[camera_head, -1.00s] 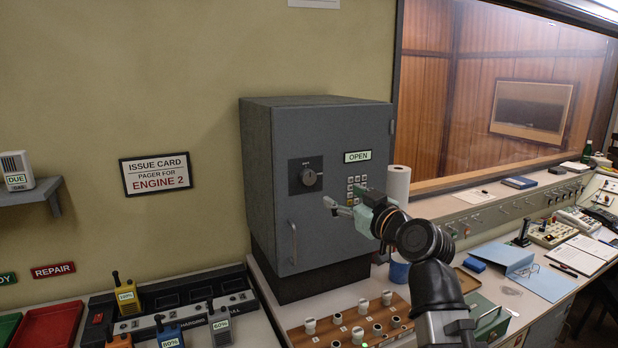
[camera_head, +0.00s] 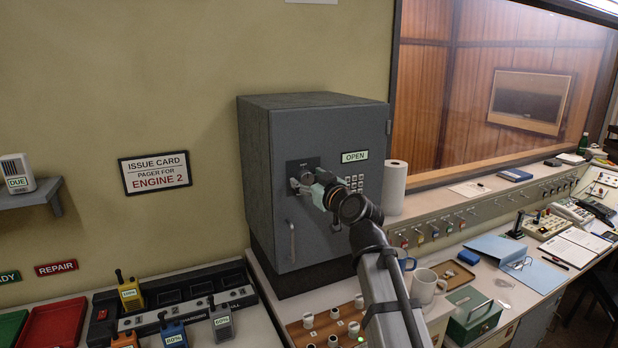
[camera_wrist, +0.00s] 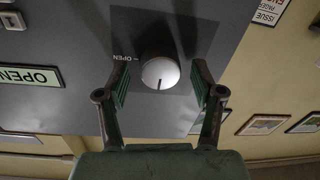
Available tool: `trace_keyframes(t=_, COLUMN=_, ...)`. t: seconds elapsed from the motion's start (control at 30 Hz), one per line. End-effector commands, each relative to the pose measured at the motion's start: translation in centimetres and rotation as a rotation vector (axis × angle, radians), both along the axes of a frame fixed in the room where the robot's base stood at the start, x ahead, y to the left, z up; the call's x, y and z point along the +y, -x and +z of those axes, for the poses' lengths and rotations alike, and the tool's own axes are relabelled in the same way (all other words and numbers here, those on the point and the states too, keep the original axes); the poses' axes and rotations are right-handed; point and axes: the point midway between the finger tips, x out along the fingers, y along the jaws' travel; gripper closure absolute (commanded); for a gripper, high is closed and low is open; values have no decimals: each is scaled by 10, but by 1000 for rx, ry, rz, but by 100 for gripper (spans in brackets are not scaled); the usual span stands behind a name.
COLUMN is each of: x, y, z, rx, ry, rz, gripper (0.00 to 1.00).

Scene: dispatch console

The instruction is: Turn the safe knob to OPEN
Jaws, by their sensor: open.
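The grey safe (camera_head: 253,190) stands against the wall with its door closed. Its round silver knob (camera_wrist: 160,72) sits on a dark plate on the door. In the wrist view the knob's dark line points toward the bottom of the picture, and the OPEN mark (camera_wrist: 124,57) is on the plate to its left. My gripper (camera_wrist: 160,82) is open, with one finger on each side of the knob and small gaps showing. In the head view my gripper (camera_head: 300,184) is at the knob plate and mostly hides the knob.
A green-lettered OPEN label (camera_head: 355,157) and a keypad (camera_head: 355,182) are right of the knob. The door handle (camera_head: 291,242) is below. A paper towel roll (camera_head: 394,187), mugs (camera_head: 425,286) and a green box (camera_head: 473,314) stand to the right on the counter.

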Motion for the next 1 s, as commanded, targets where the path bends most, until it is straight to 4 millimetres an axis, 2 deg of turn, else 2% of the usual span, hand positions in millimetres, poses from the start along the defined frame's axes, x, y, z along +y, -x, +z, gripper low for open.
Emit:
trace_keyframes(t=0.23, x=0, y=0, z=0, rx=0, ry=0, rz=0, gripper=33)
trace_keyframes(t=0.27, x=0, y=0, z=0, rx=0, ry=0, rz=0, gripper=36)
trace_keyframes(t=0.4, x=0, y=0, z=0, rx=0, ry=0, rz=0, gripper=86)
trace_keyframes(t=0.43, x=0, y=-1, z=0, rx=0, ry=0, rz=0, gripper=93)
trace_keyframes(t=0.77, x=0, y=-1, z=0, rx=8, ry=-15, rz=0, gripper=93)
trace_keyframes(t=1.0, x=0, y=-1, z=-1, rx=54, ry=-101, rz=0, gripper=93)
